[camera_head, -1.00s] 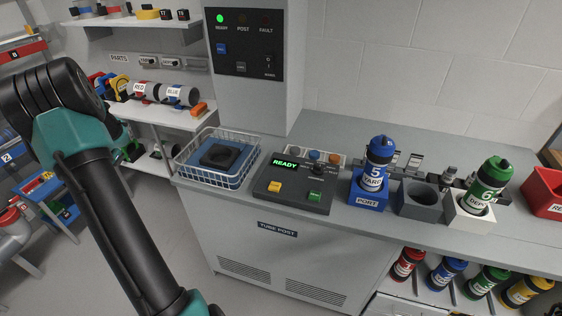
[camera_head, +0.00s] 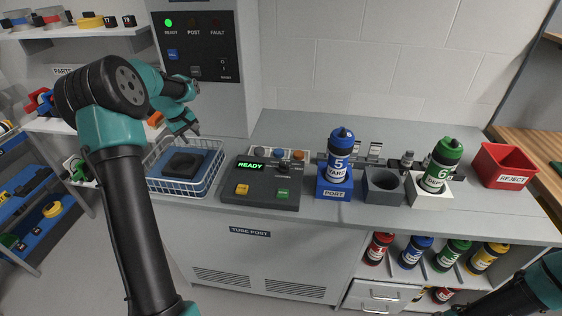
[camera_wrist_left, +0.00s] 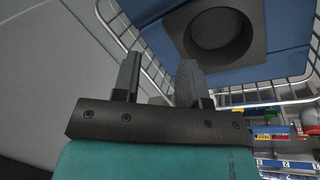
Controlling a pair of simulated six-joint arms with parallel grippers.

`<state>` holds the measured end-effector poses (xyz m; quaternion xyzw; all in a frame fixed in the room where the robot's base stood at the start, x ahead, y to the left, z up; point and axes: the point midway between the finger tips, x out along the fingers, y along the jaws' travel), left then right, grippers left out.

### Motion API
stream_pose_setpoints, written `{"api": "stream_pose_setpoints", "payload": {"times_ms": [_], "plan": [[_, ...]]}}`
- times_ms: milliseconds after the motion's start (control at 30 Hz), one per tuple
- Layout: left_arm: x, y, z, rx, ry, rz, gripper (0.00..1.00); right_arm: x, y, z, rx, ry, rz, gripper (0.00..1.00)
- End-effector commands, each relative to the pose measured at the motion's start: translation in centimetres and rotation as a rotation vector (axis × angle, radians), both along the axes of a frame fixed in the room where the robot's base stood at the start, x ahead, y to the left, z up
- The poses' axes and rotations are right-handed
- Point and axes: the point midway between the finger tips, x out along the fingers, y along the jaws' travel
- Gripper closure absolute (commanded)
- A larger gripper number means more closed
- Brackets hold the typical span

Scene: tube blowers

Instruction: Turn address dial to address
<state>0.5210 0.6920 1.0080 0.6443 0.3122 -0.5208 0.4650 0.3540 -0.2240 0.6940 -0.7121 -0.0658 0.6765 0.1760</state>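The dark control console (camera_head: 262,201) stands on the counter with a green READY display (camera_head: 250,166), a yellow button (camera_head: 241,188) and a green button (camera_head: 283,194). A small black knob (camera_head: 284,169), probably the address dial, sits right of the display; its pointer setting is too small to read. My left gripper (camera_head: 193,130) is above the back of the wire basket, left of the console and apart from the knob. In the left wrist view its two fingers (camera_wrist_left: 158,80) are spread with nothing between them. My right gripper is out of view.
The wire basket (camera_head: 150,178) holds a blue pad with a dark block (camera_head: 184,162). Right of the console are a blue carrier (camera_head: 340,160) in the blue port, an empty grey holder (camera_head: 384,190), a green carrier (camera_head: 440,165) and a red reject bin (camera_head: 505,165).

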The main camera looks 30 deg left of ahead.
Motion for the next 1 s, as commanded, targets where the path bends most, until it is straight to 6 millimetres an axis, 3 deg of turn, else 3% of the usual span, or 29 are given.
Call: {"api": "stream_pose_setpoints", "payload": {"times_ms": [33,200,300,433,600,1000], "plan": [[2.1,-2.6,0.8,-0.050,0.016,0.030,0.61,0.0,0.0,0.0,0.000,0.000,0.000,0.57],[7.0,-10.9,3.3,-0.211,0.124,0.169,0.61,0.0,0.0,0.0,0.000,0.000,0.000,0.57],[9.1,-15.8,5.0,-0.283,0.203,0.244,0.61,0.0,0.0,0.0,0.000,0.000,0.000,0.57],[10.6,-20.6,6.7,-0.340,0.292,0.321,0.61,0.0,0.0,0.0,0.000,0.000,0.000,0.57],[11.2,-23.0,7.6,-0.363,0.346,0.367,0.61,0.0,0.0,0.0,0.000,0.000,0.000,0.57],[11.1,-23.1,7.3,-0.363,0.347,0.370,0.61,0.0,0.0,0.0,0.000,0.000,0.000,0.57]]}}
